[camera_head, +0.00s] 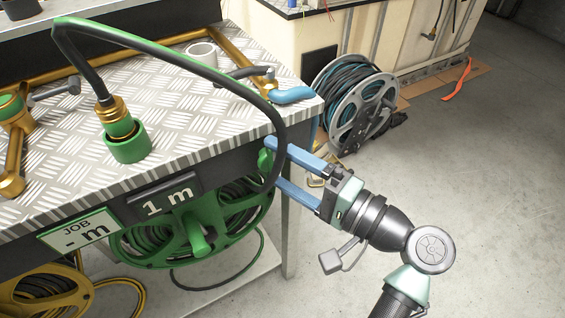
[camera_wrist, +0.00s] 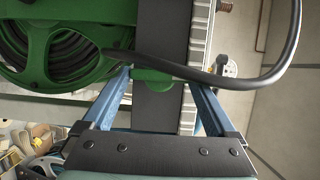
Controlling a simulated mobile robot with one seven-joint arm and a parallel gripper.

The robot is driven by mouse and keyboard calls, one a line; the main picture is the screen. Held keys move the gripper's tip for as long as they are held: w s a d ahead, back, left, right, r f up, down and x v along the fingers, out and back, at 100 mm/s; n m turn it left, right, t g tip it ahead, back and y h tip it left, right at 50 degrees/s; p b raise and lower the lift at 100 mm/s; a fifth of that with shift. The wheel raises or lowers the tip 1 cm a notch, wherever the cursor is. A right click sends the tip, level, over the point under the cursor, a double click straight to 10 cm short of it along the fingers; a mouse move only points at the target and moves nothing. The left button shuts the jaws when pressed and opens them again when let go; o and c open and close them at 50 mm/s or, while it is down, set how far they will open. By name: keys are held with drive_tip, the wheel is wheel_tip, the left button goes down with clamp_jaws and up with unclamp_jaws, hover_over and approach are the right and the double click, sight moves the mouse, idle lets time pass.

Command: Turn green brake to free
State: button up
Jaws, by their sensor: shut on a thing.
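The green reel (camera_head: 195,235) hangs under the bench edge, wound with dark hose; it also shows in the wrist view (camera_wrist: 75,75). The green brake (camera_head: 264,160) is a small rounded knob at the bench's right end, mostly hidden by the hose and my fingers in the head view. In the wrist view the brake (camera_wrist: 152,77) lies between my blue fingertips. My gripper (camera_head: 273,162) reaches in from the right and is shut on the brake; it fills the lower wrist view (camera_wrist: 159,82). Which way the brake is turned cannot be told.
A black-and-green hose (camera_head: 190,62) arches from a green socket (camera_head: 127,147) on the bench down past my fingertips. A blue lever (camera_head: 291,95) sits on the bench corner. A grey reel (camera_head: 358,105) stands behind. The floor at right is clear.

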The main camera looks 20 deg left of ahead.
idle(0.4)
drive_tip(key=o, duration=1)
drive_tip(key=shift+d, duration=0.1)
drive_tip(key=p+v, duration=0.2)
drive_tip(key=v, duration=1.1)
